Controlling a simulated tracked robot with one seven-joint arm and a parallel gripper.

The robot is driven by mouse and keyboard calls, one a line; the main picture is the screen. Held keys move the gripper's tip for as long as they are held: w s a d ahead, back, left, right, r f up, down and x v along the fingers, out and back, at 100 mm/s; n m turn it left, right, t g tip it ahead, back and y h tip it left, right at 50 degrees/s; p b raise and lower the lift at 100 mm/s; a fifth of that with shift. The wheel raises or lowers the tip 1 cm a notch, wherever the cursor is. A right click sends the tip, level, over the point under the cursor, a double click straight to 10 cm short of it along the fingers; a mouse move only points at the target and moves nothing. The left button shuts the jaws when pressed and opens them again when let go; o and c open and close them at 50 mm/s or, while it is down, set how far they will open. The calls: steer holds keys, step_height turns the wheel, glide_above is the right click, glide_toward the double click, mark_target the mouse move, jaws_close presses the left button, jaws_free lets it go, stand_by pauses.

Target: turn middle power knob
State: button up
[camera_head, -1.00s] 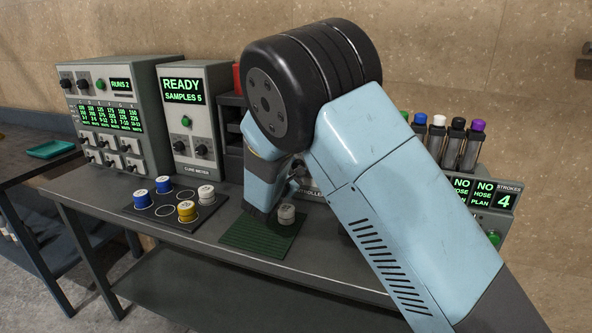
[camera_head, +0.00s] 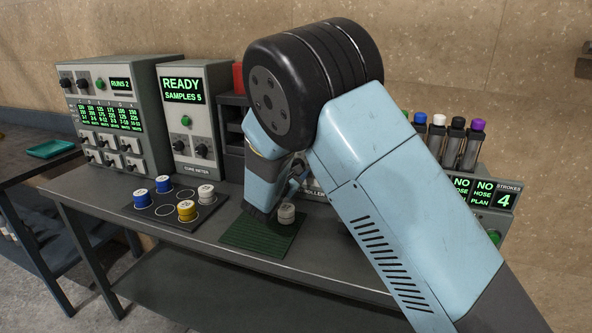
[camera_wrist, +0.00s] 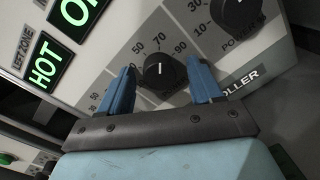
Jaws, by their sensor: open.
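The power knob (camera_wrist: 165,70) is a round black knob with a white pointer mark in the wrist view, with dial numbers such as 50 and 70 around it. My gripper (camera_wrist: 161,82) is open, with one blue finger on each side of this knob. I cannot tell whether either finger touches it. A second black power knob (camera_wrist: 236,14) is at the upper right in the wrist view, outside the fingers. In the head view my arm hides the knobs and most of the controller panel.
A cure meter (camera_head: 197,120) and a tray with several spools stand to the left.

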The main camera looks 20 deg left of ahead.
steer(key=s+a, duration=0.2)
steer(key=s, duration=1.1)
steer(key=shift+s+f, duration=0.15)
steer(key=shift+s, duration=0.15)
